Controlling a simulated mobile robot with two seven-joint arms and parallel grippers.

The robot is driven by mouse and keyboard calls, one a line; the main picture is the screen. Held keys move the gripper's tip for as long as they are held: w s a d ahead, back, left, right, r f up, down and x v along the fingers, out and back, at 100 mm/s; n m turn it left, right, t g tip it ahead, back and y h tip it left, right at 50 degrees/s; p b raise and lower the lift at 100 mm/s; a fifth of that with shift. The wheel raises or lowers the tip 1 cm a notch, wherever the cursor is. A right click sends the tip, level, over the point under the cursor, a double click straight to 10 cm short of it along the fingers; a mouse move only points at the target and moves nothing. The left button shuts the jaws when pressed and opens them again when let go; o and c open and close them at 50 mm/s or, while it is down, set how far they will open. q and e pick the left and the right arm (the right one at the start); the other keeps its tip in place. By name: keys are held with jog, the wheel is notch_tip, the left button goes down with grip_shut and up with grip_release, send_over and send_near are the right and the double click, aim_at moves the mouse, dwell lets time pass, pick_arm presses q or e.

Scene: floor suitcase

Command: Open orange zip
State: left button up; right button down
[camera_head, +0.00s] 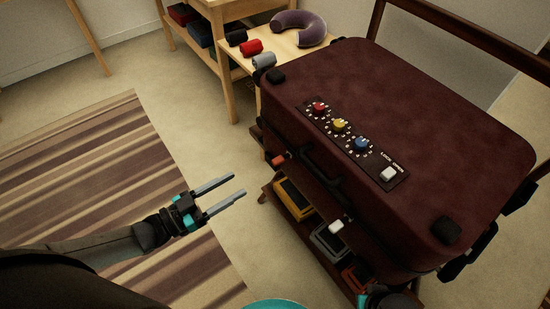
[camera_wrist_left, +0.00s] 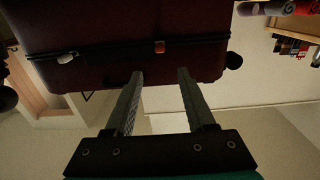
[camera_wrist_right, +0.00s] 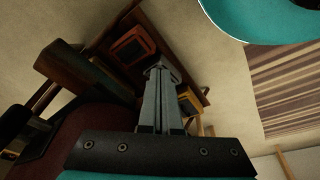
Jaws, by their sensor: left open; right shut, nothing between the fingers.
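A dark maroon suitcase (camera_head: 430,130) lies on a wooden stand. The small orange zip pull (camera_head: 278,159) is on its near side, toward the left end; it also shows in the left wrist view (camera_wrist_left: 159,47). A white zip pull (camera_head: 336,228) is further right on the same side. My left gripper (camera_head: 238,185) is open and empty, left of the suitcase and apart from it. In the left wrist view its fingers (camera_wrist_left: 160,74) point toward the orange pull, which appears between and beyond the tips. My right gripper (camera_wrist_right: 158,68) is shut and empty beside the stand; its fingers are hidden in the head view.
The suitcase top has a panel (camera_head: 354,143) with red, yellow and blue dials and a white button. Coloured bins (camera_head: 294,200) sit on the stand's lower shelf. A low table with rolled items and a neck pillow (camera_head: 298,27) stands behind. A striped rug (camera_head: 100,180) covers open floor at left.

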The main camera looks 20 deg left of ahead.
aim_at(273, 163)
pick_arm(q)
jog(key=b+x, duration=0.3)
jog(key=x, duration=0.9)
jog(key=shift+w+d+f, duration=0.1)
jog(key=shift+b+x, duration=0.3)
jog(key=shift+x, duration=0.55)
pick_arm(e)
notch_tip(273, 163, up, 8)
jog(key=w+t, duration=0.1)
jog(key=w, duration=0.1)
jog(key=shift+w+a+f, duration=0.15)
jog(key=shift+w+f, duration=0.05)
jog(key=shift+w, duration=0.05)
pick_arm(q)
jog(key=shift+c, duration=0.2)
grip_shut()
